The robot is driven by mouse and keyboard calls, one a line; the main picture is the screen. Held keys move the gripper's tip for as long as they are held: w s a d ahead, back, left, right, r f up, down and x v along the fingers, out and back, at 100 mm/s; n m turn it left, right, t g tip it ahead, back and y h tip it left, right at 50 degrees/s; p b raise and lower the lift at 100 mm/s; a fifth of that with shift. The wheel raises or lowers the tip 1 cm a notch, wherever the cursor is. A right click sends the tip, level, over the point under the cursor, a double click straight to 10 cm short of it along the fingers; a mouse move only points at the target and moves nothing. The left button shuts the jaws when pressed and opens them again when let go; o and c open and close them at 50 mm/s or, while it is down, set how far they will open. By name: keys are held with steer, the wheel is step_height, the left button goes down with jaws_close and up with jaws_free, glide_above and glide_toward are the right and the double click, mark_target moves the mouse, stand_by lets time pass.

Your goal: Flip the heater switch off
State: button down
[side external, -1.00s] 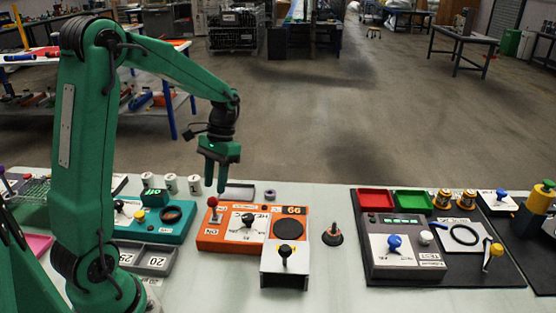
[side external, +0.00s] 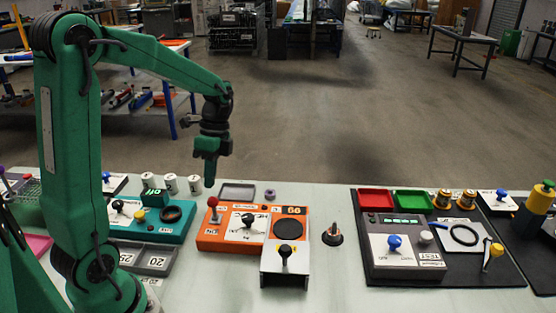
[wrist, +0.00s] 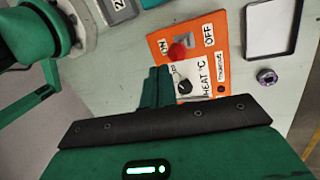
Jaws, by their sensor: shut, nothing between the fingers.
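The orange heater panel (side external: 206,240) lies on the table in front of my arm. Its switch is a lever with a red knob (side external: 212,202) at the panel's left end. In the wrist view the red knob (wrist: 178,52) sits between the ON and OFF labels and appears nearer ON; its exact lean is hard to tell. My gripper (side external: 210,180) is shut and empty, pointing down above and behind the red knob, apart from it. In the wrist view my shut fingers (wrist: 157,75) are beside the knob, at its lower left.
The panel also carries a black dial (side external: 248,219) and a round black plate (side external: 288,229). A black-knobbed lever on a white stand (side external: 285,252) is in front. A teal panel (side external: 176,234) stands close on the left. A grey tray (side external: 237,186) lies behind.

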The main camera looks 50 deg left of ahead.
mark_target(214, 208)
steer(key=m, duration=0.4)
steer(key=shift+s+d+r, duration=0.25)
steer(key=shift+s+r, duration=0.1)
steer(key=shift+r, duration=0.05)
steer(key=m, duration=0.4)
steer(key=s+d+r+m, duration=0.1)
steer(key=m, duration=0.4)
steer(key=s+r+m, duration=0.1)
steer(key=m, duration=0.4)
steer(key=shift+s+d+r+t, duration=0.1)
steer(key=shift+s+d+t, duration=0.1)
steer(key=shift+t, duration=0.1)
steer(key=x, duration=0.9)
steer(key=shift+d+f, duration=0.2)
steer(key=shift+f, duration=0.1)
steer(key=shift+w+a+f, duration=0.1)
steer(key=shift+f, duration=0.15)
steer(key=shift+w+a+r, duration=0.15)
steer(key=shift+w+a, duration=0.4)
steer(key=shift+w, duration=0.2)
steer(key=shift+w+a+r, duration=0.1)
steer(key=shift+w+a, duration=0.45)
steer(key=shift+w, duration=0.2)
